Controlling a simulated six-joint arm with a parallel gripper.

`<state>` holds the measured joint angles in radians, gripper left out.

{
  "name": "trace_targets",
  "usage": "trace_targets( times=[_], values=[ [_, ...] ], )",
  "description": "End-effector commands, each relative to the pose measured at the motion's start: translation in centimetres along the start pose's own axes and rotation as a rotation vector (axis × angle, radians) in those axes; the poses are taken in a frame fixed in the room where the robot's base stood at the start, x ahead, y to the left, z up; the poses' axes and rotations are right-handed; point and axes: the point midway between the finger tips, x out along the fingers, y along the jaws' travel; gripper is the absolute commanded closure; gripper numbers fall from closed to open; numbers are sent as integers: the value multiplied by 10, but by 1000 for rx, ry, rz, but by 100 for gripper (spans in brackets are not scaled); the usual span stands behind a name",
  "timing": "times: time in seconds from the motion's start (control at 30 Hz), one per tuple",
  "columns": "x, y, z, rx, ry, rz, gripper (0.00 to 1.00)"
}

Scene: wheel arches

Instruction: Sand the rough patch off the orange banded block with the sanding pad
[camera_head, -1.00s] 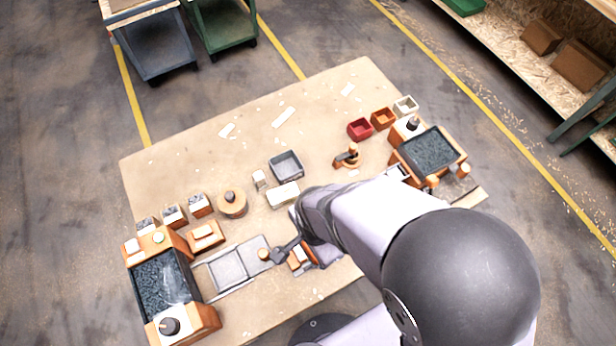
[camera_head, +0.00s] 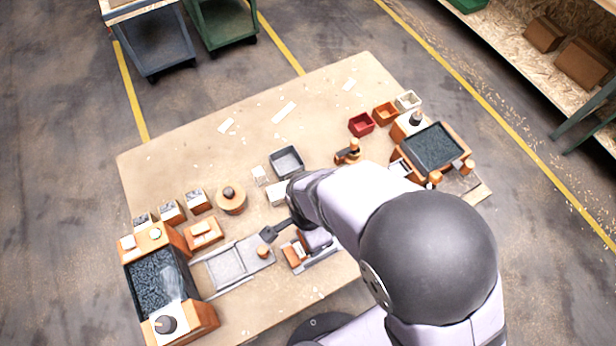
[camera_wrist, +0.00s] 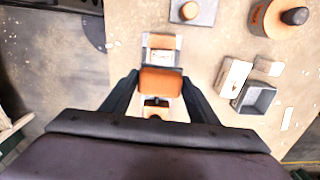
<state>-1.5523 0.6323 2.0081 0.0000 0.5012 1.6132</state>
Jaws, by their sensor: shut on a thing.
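In the wrist view my gripper (camera_wrist: 160,76) is shut on an orange-brown block-shaped thing, which I take for the sanding pad (camera_wrist: 161,86). Its underside is hidden. Just beyond it, a pale block with an orange band (camera_wrist: 163,42) sits in a grey holder (camera_wrist: 150,58). I take this for the orange banded block, and it also shows in the head view (camera_head: 292,255), left of my wrist. I cannot tell whether the pad touches it. The rough patch is not clear to me. My arm covers most of the pad in the head view.
A grey plate with a knob (camera_head: 225,268) lies left of the holder. A round wooden piece (camera_head: 231,200), a grey tray (camera_head: 285,161) and a white block (camera_head: 277,194) stand farther back. Dark-filled wooden boxes (camera_head: 155,283) (camera_head: 432,146) stand at both ends. The table's far middle is mostly clear.

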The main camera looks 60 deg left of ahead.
Motion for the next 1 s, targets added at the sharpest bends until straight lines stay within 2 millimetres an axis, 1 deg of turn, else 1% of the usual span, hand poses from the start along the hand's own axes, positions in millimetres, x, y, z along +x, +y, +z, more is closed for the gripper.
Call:
trace_targets(
  times=[0.03,0.47,0.53,0.57,0.6,0.97,1.0],
  values=[
    [9,0,0,0,0,0,64],
    [48,0,0,0,0,0,64],
    [60,0,0,0,0,3,64],
    [58,-1,-4,2,0,1,63],
    [54,-2,-8,3,0,-2,67],
    [57,-3,-41,3,0,0,67],
    [60,-3,-41,0,0,-1,67]
  ],
)
